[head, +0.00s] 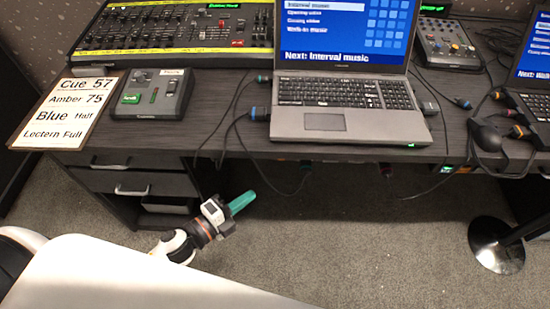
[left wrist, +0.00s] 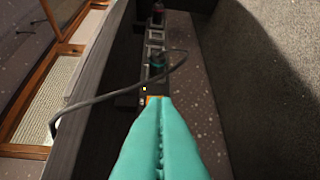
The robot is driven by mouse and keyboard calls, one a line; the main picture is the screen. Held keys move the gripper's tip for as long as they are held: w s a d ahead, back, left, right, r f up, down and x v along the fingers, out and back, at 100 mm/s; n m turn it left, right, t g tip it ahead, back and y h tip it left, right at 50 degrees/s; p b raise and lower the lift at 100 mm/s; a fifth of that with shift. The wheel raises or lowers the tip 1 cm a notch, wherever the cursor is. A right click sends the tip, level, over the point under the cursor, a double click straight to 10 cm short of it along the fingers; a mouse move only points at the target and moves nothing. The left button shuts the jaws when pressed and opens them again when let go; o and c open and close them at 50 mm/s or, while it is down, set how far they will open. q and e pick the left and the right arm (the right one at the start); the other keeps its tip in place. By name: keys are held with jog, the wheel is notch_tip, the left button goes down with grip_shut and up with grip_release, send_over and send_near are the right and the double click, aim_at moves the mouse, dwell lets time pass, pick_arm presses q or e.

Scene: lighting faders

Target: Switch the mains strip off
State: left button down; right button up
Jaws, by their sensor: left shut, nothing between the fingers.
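The mains strip (left wrist: 155,38) is a narrow dark bar with grey sockets, running away from me along the desk's underside in the left wrist view. A dark plug with a greenish part (left wrist: 157,62) and a reddish plug (left wrist: 158,10) sit in it. A small orange patch (left wrist: 152,98), perhaps its switch, shows at the near end beside a tiny white mark, partly hidden by my fingertips. My left gripper (head: 250,196) has teal fingers, shut and empty, below the desk's front edge; it also fills the lower left wrist view (left wrist: 160,103). I cannot tell whether it touches the strip.
A dark cable (left wrist: 110,95) loops across the strip, and cables hang below the desk edge. The desk (head: 225,135) carries a laptop (head: 345,100), a lighting console (head: 170,30) and a small control box (head: 152,95). Drawers (head: 140,183) stand left; carpet below is open.

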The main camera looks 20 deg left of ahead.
pick_arm(q)
jog(key=shift+w, duration=0.1)
jog(key=w+a+x, duration=0.1)
jog(key=a+x, duration=0.1)
jog(key=x, duration=1)
jog(key=shift+w, duration=0.5)
pick_arm(e)
jog(key=shift+w+a+r, duration=0.1)
jog(key=shift+w+r, duration=0.1)
jog(key=shift+w, duration=0.2)
pick_arm(q)
jog(key=shift+f, duration=0.2)
pick_arm(e)
jog(key=shift+s+f, duration=0.15)
jog(key=shift+s, duration=0.15)
pick_arm(q)
jog(key=shift+w+b, duration=0.15)
jog(key=shift+b, duration=0.55)
pick_arm(e)
jog(key=w+r, duration=0.3)
jog(key=shift+a, duration=0.15)
pick_arm(q)
jog(key=shift+f, duration=0.1)
